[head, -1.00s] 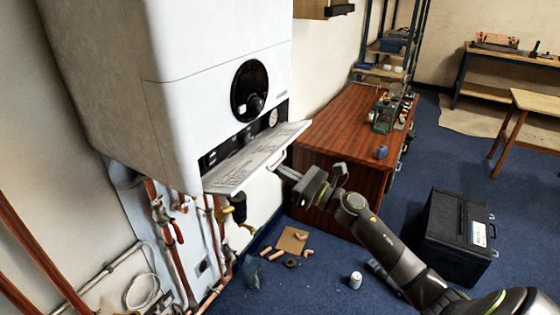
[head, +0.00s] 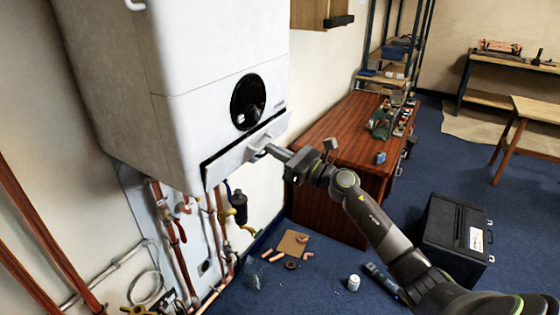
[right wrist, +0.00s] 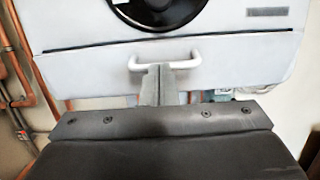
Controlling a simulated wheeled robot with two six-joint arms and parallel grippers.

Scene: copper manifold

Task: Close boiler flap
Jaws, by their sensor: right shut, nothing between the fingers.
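The white boiler (head: 190,60) hangs on the wall at the left of the head view, with a round black dial (head: 248,100) on its front. Its flap (head: 225,164) below the dial stands almost upright, with a dark line along its upper edge. In the right wrist view the flap (right wrist: 240,62) looks nearly flush with the front and carries a white handle (right wrist: 196,57). My right gripper (head: 270,150) is shut and empty, its fingertips (right wrist: 158,68) at the flap by the handle. Whether they touch is unclear. My left gripper is out of view.
Copper pipes and valves (head: 172,225) run below the boiler. A wooden cabinet (head: 335,135) stands to its right. A black case (head: 450,235) and small loose parts (head: 292,243) lie on the blue floor.

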